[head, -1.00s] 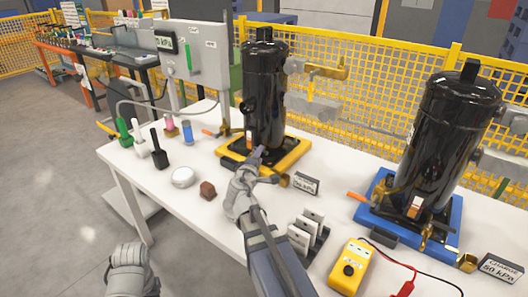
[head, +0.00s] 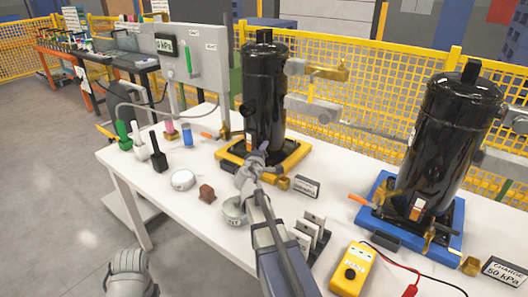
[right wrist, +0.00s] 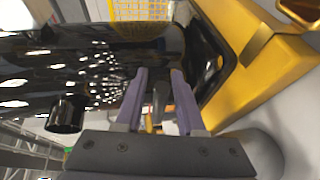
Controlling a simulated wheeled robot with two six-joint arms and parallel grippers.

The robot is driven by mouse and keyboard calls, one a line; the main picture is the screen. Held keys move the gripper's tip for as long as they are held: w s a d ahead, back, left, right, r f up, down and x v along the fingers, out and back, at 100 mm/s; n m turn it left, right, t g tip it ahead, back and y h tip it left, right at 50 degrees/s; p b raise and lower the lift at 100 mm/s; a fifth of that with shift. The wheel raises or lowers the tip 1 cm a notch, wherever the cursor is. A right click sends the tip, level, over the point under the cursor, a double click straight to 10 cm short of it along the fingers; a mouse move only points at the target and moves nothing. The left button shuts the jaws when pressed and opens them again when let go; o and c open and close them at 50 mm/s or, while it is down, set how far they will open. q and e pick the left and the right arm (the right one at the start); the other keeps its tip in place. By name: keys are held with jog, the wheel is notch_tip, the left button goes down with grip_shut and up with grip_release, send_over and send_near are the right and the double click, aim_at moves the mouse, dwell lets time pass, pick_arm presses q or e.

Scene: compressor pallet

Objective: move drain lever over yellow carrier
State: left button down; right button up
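The black compressor (head: 264,85) stands upright on the yellow carrier (head: 290,165) at the table's middle. The yellow carrier also shows in the right wrist view (right wrist: 232,70). My right gripper (head: 262,150) is at the front of the compressor's base, over the carrier. In the right wrist view its two purple-grey fingers (right wrist: 160,100) are apart, with a thin dark grey piece (right wrist: 158,103) between them. I cannot tell whether this is the drain lever or whether the fingers touch it. My left gripper (head: 130,275) is low at the left, away from the table; its fingers are unclear.
A second compressor (head: 452,135) stands on a blue carrier (head: 450,222) at the right. A yellow meter (head: 352,268), grey upright plates (head: 310,232), a brown block (head: 207,193) and a white round tin (head: 183,180) lie along the front. A control panel (head: 197,55) stands behind.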

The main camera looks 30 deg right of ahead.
grip_shut()
jog(key=shift+a, duration=0.1)
dwell(0.4)
jog(key=m+g+h, duration=0.2)
jog(key=m+g, duration=0.1)
jog(key=m+g+h, duration=0.1)
jog(key=shift+s+a+g, duration=0.4)
jog(key=shift+s+a+m+g+h, duration=0.15)
jog(key=shift+m+g+h, duration=0.1)
jog(key=shift+m+g, duration=0.45)
jog(key=shift+s+a+m+g+h, duration=0.1)
jog(key=shift+s+m+g+h, duration=0.1)
jog(key=shift+m+g, duration=0.5)
jog(key=shift+s+a+m+g+h, duration=0.2)
jog(key=shift+m+g, duration=0.3)
jog(key=shift+g, duration=0.7)
jog(key=shift+o, duration=0.9)
grip_release()
